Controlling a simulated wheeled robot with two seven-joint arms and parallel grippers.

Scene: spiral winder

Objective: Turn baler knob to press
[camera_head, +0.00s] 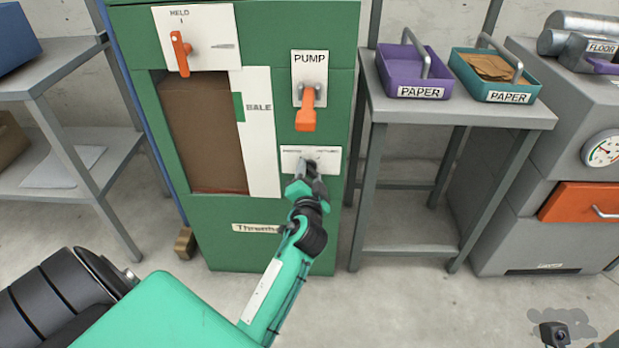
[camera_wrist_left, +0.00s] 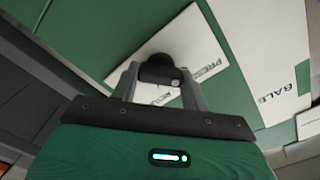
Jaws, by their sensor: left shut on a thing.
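The green baler (camera_head: 210,262) stands at centre-left in the head view. Its black knob (camera_wrist_left: 158,68) sits on a small white plate (camera_head: 330,155), whose print reads partly as "PRESS" in the left wrist view. My left gripper (camera_head: 307,178) reaches up to this plate, below the pump lever. In the left wrist view my left gripper (camera_wrist_left: 160,84) has its two fingers on either side of the knob and is shut on it. The fingers hide much of the knob in the head view. I cannot read which mark the knob points to. My right gripper is not in view.
An orange pump lever (camera_head: 307,110) hangs just above the knob plate. An orange handle (camera_head: 180,52) stands upright on the "HELD" plate. A grey table (camera_head: 470,113) to the right carries purple and teal paper trays. A grey shelf (camera_head: 75,78) stands left.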

